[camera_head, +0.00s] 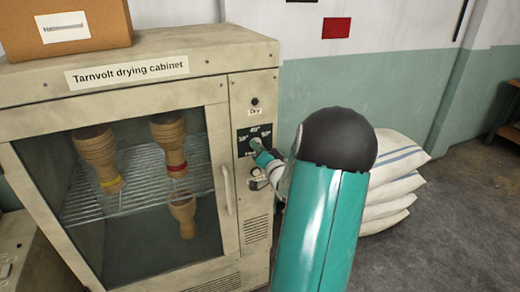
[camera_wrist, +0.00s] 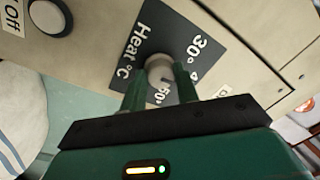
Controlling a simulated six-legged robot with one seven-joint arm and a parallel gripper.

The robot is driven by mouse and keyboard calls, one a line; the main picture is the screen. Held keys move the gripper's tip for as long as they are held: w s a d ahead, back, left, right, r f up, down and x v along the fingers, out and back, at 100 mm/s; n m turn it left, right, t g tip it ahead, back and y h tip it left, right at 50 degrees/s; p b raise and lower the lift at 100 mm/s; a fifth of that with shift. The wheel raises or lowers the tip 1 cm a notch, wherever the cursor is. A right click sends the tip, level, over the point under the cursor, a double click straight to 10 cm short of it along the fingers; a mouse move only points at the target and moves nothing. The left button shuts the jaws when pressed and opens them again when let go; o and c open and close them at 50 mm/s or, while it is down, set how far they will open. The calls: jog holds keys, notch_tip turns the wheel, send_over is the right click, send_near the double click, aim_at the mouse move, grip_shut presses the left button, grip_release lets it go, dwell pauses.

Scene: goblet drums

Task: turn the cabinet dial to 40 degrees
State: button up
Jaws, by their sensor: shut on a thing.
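The Tarnvolt drying cabinet (camera_head: 120,70) fills the left of the head view. On its right strip is a dark panel (camera_head: 268,131) with degree marks around a heat dial. In the wrist view the panel (camera_wrist: 192,30) reads "Heat °C", with 30° and 50° legible. The pale round dial (camera_wrist: 158,62) is between the green fingers of my gripper (camera_wrist: 160,76), which is shut on it. My gripper also shows in the head view (camera_head: 262,158), over the dial. The fingers hide part of the dial, and its exact setting is unclear.
A second knob (camera_wrist: 48,17) beside an "Off" label is near the dial. The cabinet door has a handle (camera_head: 225,190), and goblet drums are behind its glass. A cardboard box (camera_head: 85,25) sits on top. Stacked sacks (camera_head: 395,185) stand right of the cabinet.

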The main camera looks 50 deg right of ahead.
jog(key=shift+w+a+f+m, duration=0.2)
jog(key=shift+a+f+m, duration=0.1)
jog(key=shift+m, duration=0.1)
jog(key=o, duration=1)
jog(key=shift+w, duration=0.15)
jog(key=shift+c, duration=0.2)
jog(key=shift+s+d+r, duration=0.15)
jog(key=shift+s, duration=0.05)
jog(key=r+v, duration=0.1)
jog(key=v, duration=1.3)
jog(key=shift+f, duration=0.4)
jog(key=shift+w, duration=0.1)
